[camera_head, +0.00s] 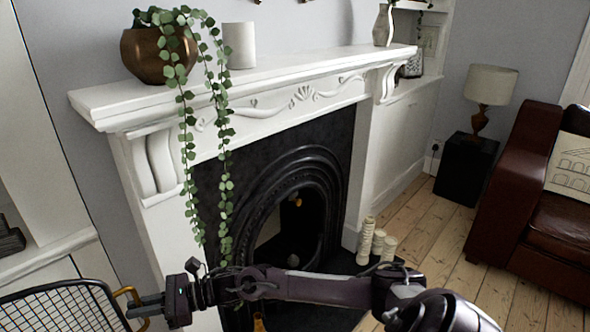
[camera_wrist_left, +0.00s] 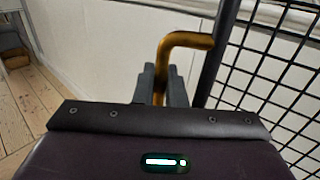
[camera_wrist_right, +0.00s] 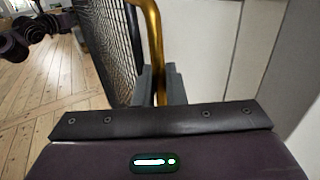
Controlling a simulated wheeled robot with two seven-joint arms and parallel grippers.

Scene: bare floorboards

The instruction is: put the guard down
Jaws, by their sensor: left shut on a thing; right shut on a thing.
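The guard (camera_head: 62,308) is a black wire-mesh fire screen with a dark frame and gold handles; only its upper part shows, at the bottom left of the head view. My right gripper (camera_head: 150,306) is shut on a gold handle (camera_head: 128,292) at the guard's right side. The right wrist view shows this gripper (camera_wrist_right: 160,86) with its fingers around the upright gold bar (camera_wrist_right: 155,45). In the left wrist view, my left gripper (camera_wrist_left: 162,86) is shut on the other gold handle (camera_wrist_left: 185,40), beside the mesh (camera_wrist_left: 268,65). The guard's bottom edge is hidden.
A white mantelpiece (camera_head: 270,82) frames a black fireplace (camera_head: 275,195). A trailing plant in a copper pot (camera_head: 152,55) hangs down its front. Candles (camera_head: 367,235) stand by the hearth. A leather sofa (camera_head: 520,160) and black side table (camera_head: 465,170) are at the right. Floorboards (camera_head: 450,270) between are clear.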

